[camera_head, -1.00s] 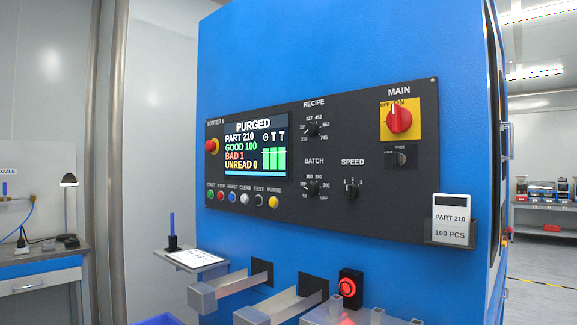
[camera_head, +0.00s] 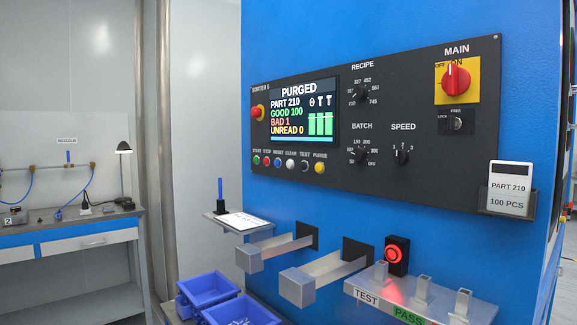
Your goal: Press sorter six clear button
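The blue sorter (camera_head: 390,30) carries a black control panel (camera_head: 420,110) labelled SORTER 6. Its screen (camera_head: 303,110) reads PURGED, PART 210, GOOD 100, BAD 1, UNREAD 0. Below the screen is a row of small buttons. The clear button (camera_head: 290,165) is the white one, between the blue reset button (camera_head: 278,162) and the black test button (camera_head: 305,166). The yellow purge button (camera_head: 320,168) is at the row's right end. Neither of my grippers shows in the view, and nothing covers the buttons.
Two metal chutes (camera_head: 325,275) stick out below the panel, with blue bins (camera_head: 208,288) under them. A small shelf (camera_head: 225,221) with a paper stands at left. A workbench (camera_head: 80,226) is far left.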

